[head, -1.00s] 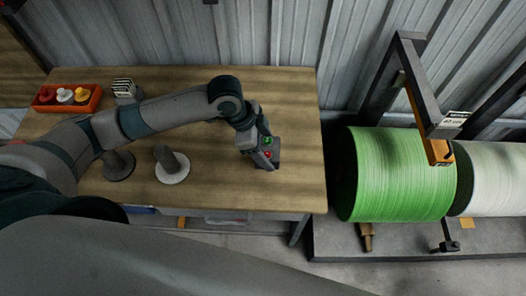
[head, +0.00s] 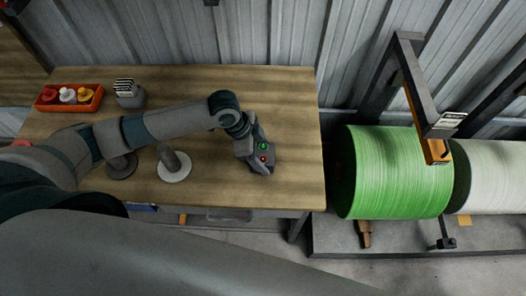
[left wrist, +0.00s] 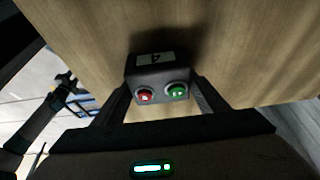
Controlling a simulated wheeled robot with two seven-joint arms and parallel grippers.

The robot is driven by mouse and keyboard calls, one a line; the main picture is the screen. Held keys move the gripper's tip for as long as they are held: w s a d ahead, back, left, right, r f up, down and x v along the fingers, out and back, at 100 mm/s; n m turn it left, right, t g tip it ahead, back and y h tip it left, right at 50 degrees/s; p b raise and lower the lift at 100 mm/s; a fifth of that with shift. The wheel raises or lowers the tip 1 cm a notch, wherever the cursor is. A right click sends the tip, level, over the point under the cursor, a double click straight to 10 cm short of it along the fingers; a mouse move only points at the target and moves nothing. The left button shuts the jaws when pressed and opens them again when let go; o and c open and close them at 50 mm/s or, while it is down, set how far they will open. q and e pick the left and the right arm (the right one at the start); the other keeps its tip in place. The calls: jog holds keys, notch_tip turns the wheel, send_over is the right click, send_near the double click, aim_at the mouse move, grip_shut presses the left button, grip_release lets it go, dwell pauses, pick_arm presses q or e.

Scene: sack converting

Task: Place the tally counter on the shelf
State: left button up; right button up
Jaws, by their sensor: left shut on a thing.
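The tally counter (head: 262,156) is a small dark grey box with a green and a red button on its face. It is at the right part of the wooden workbench in the head view. My left gripper (head: 250,152) is shut on it. In the left wrist view the counter (left wrist: 158,66) sits between the two fingers, its label or display facing up, with wood behind it. I cannot tell whether it touches the bench top. No shelf can be clearly made out. My right gripper is not in view.
The workbench (head: 230,188) also holds an orange tray (head: 47,105) of coloured pieces, a grey card holder (head: 130,98), and two posts on round bases, one dark (head: 121,166) and one white (head: 174,172).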

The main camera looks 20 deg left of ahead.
pick_arm(q)
jog(key=shift+f, duration=0.15)
jog(key=o, duration=1.2)
jog(key=shift+a+r, duration=0.25)
jog(key=shift+r, duration=0.45)
jog(key=b+v, duration=0.2)
jog(key=v, duration=0.8)
jog(key=shift+a+r, duration=0.15)
jog(key=shift+r, duration=0.2)
jog(key=shift+s, duration=0.1)
